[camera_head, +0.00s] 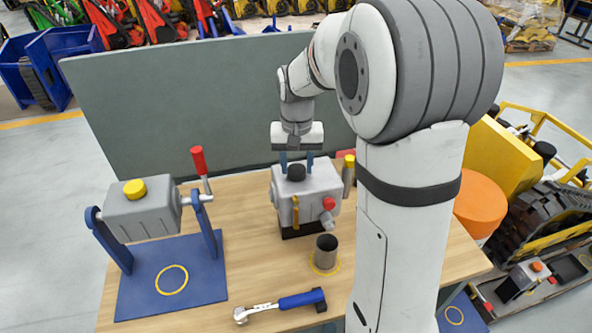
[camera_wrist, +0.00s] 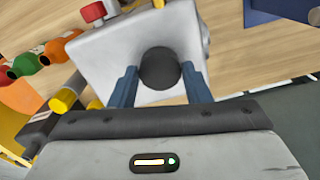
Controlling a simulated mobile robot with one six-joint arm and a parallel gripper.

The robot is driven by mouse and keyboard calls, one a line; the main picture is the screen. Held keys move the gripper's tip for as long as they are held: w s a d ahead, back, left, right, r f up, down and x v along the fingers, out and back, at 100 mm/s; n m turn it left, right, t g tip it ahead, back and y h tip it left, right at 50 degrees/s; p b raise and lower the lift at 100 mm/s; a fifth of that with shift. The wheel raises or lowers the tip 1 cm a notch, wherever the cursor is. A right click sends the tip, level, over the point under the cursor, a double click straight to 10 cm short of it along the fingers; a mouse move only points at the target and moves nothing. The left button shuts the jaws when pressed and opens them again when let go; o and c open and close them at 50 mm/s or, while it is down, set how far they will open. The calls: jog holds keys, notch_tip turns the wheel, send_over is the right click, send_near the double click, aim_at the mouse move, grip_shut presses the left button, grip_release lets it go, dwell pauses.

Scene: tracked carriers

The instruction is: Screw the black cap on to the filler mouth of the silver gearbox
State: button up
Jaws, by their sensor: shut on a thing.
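The silver gearbox (camera_head: 308,198) stands upright on the wooden table in the head view; its light top (camera_wrist: 118,48) fills the upper middle of the wrist view. The black cap (camera_head: 296,172) is on top of the gearbox, at the place of the filler mouth; it also shows in the wrist view (camera_wrist: 160,68). My gripper (camera_head: 296,164) points down from above, its two blue fingers (camera_wrist: 160,85) on either side of the cap and closed on it. The filler mouth is hidden under the cap, so I cannot tell how deep the cap sits.
A grey box with a yellow cap (camera_head: 141,214) hangs in a blue stand at left. A yellow-topped cylinder (camera_head: 349,172) stands close right of the gearbox. A grey-green panel (camera_head: 190,100) rises behind.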

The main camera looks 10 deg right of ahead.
jog(key=m, duration=0.6)
jog(key=shift+m, duration=0.3)
jog(key=m, duration=0.2)
jog(key=shift+m, duration=0.4)
jog(key=shift+m, duration=0.4)
jog(key=m, duration=0.3)
jog(key=shift+m, duration=0.4)
jog(key=m, duration=0.3)
jog(key=shift+m, duration=1.1)
